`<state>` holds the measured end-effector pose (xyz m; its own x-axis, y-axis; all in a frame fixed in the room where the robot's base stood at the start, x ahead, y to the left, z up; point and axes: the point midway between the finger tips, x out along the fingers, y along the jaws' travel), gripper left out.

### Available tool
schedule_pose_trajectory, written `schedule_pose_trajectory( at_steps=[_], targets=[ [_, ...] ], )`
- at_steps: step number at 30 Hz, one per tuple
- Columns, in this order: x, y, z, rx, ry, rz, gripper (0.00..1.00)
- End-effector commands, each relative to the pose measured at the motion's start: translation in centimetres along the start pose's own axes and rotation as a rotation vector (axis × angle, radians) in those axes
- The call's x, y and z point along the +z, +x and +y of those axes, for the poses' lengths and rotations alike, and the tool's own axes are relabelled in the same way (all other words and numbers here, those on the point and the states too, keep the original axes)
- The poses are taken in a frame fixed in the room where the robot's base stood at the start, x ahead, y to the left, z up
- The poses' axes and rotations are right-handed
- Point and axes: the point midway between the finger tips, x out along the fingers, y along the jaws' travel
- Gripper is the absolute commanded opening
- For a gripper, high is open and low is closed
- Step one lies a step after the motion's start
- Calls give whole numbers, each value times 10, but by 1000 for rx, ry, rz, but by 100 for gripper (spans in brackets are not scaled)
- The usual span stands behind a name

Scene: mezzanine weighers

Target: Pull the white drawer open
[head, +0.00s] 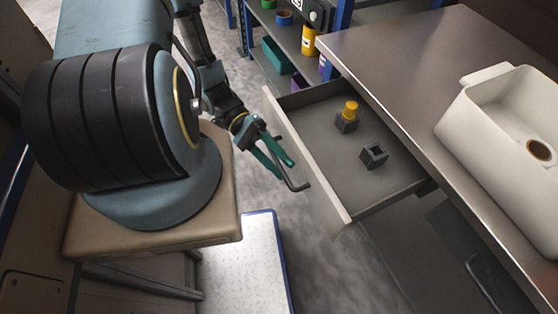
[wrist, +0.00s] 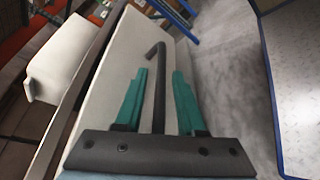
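The white drawer (head: 328,212) stands pulled out from under the steel worktop in the head view, its inside showing. Its pale front also fills the left middle of the wrist view (wrist: 112,85). A dark bar handle (head: 293,182) sticks out from the front; it also shows in the wrist view (wrist: 159,75). My gripper (head: 284,163) is at the handle, its green fingers apart. In the wrist view my gripper (wrist: 160,85) has the handle bar between its fingers, with a gap on each side.
The drawer holds a dark item with a yellow top (head: 347,117) and a small dark open box (head: 373,156). A white bin (head: 470,125) stands on the worktop (head: 400,60). Shelves with coloured containers (head: 277,55) stand behind. A blue-edged platform (head: 243,265) lies on the floor in front.

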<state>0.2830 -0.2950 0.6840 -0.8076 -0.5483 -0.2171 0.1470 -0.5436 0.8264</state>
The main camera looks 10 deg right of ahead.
Motion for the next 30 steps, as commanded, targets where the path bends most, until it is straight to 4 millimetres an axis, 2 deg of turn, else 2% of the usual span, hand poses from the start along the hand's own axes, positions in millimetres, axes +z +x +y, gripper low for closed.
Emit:
schedule_pose_trajectory(
  at_steps=[11, 14, 24, 30],
  targets=[
    [0, -4, 0, 1, 0, 0, 45],
    [-2, -17, -1, -1, 1, 5, 45],
    [-2, -82, -2, -2, 1, 4, 45],
    [-1, -104, -1, 0, 0, 2, 45]
  ],
)
